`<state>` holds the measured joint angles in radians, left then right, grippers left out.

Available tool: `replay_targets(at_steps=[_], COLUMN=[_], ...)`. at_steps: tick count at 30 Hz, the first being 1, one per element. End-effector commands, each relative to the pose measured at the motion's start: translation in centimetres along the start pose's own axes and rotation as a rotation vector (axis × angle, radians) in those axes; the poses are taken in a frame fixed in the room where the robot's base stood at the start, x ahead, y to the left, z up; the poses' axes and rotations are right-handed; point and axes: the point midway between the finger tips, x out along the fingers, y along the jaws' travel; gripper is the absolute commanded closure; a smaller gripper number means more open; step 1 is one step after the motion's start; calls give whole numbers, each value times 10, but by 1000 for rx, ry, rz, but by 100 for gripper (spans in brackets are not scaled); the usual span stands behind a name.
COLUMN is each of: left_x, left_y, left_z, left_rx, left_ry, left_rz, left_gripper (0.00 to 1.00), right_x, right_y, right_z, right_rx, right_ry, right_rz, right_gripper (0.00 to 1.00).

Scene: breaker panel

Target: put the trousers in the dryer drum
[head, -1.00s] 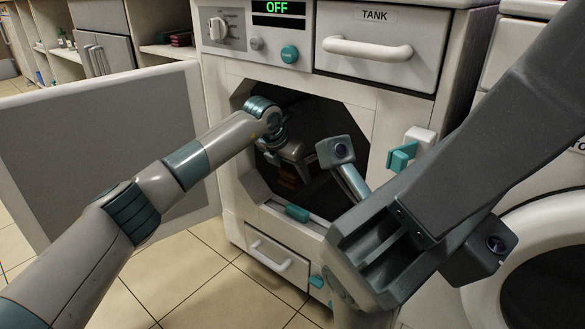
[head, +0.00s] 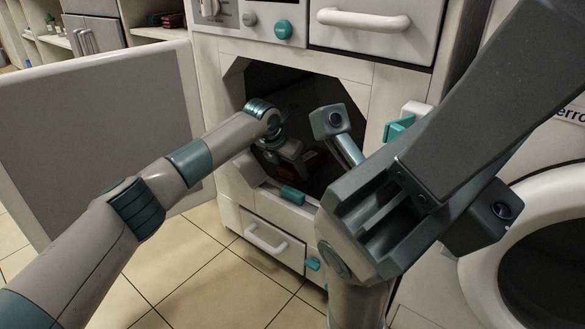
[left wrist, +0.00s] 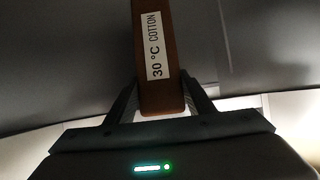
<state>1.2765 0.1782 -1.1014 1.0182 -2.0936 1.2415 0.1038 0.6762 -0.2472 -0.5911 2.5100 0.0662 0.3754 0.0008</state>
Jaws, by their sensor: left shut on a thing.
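The trousers show in the left wrist view as a brown folded strip (left wrist: 160,85) with a white "30 °C COTTON" label. My left gripper (left wrist: 160,103) is shut on them, a finger on each side. In the head view this gripper (head: 300,158) is inside the dryer's front opening, with a dim reddish-brown patch of the trousers (head: 314,163) beside it. The dryer drum (head: 290,85) is dark inside, and its depth is hard to judge. My right gripper's fingers do not show.
The dryer door (head: 95,115) stands open on the left. A teal latch (head: 398,128) is right of the opening, and a small drawer (head: 272,240) is below it. Another machine with a round door (head: 490,270) stands at the right. The tiled floor (head: 190,270) is clear.

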Motion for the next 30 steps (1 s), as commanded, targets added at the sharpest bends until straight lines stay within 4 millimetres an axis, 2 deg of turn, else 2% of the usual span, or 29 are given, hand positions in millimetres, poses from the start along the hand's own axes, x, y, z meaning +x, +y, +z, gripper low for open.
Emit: replay_targets(at_steps=[16, 17, 19, 20, 30], left_x=[5, 5, 5, 5, 5], left_y=[0, 0, 0, 0, 0], left_z=[-2, -2, -2, -2, -4], left_rx=[1, 1, 1, 1, 0], left_ry=[-3, -3, -3, -3, 1], left_rz=[0, 0, 0, 0, 0], left_gripper=[90, 49, 33, 30, 30], right_x=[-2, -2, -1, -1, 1], right_y=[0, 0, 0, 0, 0], right_z=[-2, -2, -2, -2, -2], right_rx=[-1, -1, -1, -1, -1], right_ry=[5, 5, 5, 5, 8], right_rz=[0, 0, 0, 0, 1], right_gripper=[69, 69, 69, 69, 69])
